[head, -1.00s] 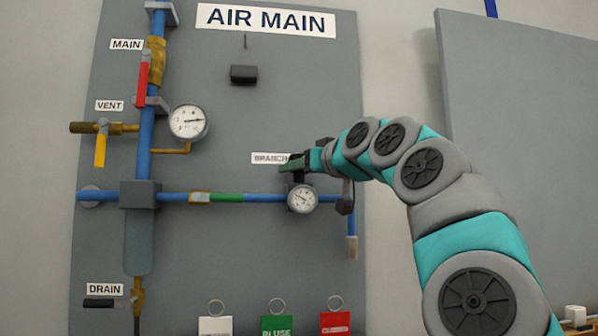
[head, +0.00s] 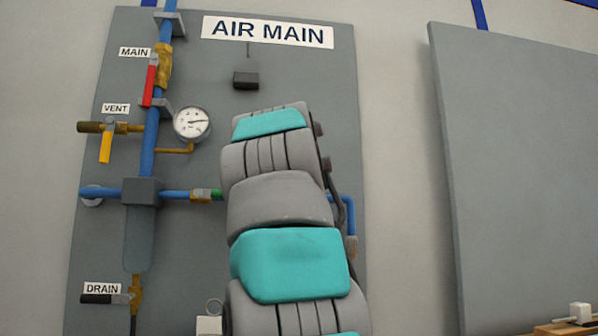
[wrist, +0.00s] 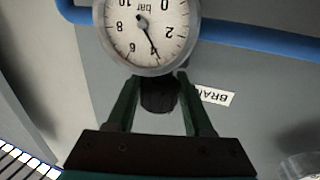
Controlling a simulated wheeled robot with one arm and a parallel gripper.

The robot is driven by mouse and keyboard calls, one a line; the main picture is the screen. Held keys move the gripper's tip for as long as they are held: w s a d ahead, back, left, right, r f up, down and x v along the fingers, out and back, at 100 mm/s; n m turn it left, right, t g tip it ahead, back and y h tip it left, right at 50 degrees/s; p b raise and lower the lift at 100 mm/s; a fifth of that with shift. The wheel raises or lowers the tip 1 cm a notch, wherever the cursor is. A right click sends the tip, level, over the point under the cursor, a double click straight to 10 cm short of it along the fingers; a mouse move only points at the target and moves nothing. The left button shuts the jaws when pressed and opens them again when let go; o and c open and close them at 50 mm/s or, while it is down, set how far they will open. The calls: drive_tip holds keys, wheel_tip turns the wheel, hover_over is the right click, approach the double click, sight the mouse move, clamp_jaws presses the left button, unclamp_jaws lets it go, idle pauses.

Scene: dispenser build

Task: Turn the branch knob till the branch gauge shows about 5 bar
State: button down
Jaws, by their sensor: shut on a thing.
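The black branch knob (wrist: 158,97) sits between the two green fingers of my gripper (wrist: 159,80) in the wrist view, and the fingers are shut on its sides. The branch gauge (wrist: 146,45) is right beside the knob and appears upside down, cut off at the top. Its scale reads in bar and its needle points at about 4. In the head view my arm hides the branch knob, the branch gauge and my gripper.
The panel (head: 290,65) also bears the main gauge (head: 192,124), the red main handle (head: 149,86), the yellow vent handle (head: 105,148) and the black drain handle (head: 100,299). A blue pipe (wrist: 250,38) runs beside the branch gauge. A grey board (head: 520,150) stands at right.

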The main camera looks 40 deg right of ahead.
drive_tip(key=shift+m+g+h+p, duration=0.4)
drive_tip(key=shift+m+g+h, duration=0.5)
drive_tip(key=shift+g, duration=0.2)
idle(0.9)
drive_tip(key=shift+r, duration=0.15)
idle(0.4)
drive_tip(key=shift+f+m+g+h+p, duration=0.2)
drive_tip(key=shift+m+g+h+p, duration=0.6)
drive_tip(key=shift+m+g, duration=0.5)
idle(1.6)
drive_tip(key=shift+c, duration=1.4)
unclamp_jaws()
drive_tip(key=shift+a+n, duration=0.1)
drive_tip(key=shift+n, duration=0.2)
